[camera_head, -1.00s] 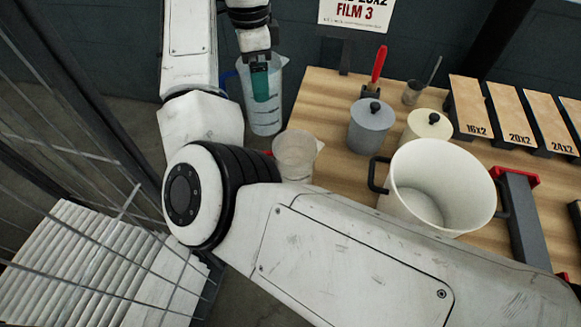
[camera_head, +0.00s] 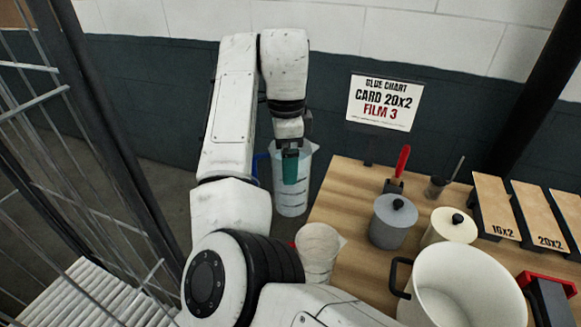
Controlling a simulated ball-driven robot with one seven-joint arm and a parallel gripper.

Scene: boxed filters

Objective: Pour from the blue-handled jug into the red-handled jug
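The blue-handled jug (camera_head: 291,200) is clear, upright and marked with graduations. It hangs beyond the table's left edge, with its blue handle partly showing on its left. My gripper (camera_head: 290,155) reaches down at the jug's upper part and appears shut on it; the fingertips are hard to make out, with a teal patch below them. Whether the jug holds liquid is unclear. The red-handled jug (camera_head: 319,250) is clear and stands upright near the table's left edge, nearer the camera. Only a bit of its red handle shows on the left, and my arm hides its lower part.
The wooden table (camera_head: 345,205) holds a grey lidded pot (camera_head: 393,225), a cream lidded pot (camera_head: 450,228), a large white pot (camera_head: 450,290), a red-handled tool (camera_head: 402,160) and labelled boards (camera_head: 495,210). A wire cage (camera_head: 80,160) stands at left. A sign (camera_head: 384,103) hangs behind.

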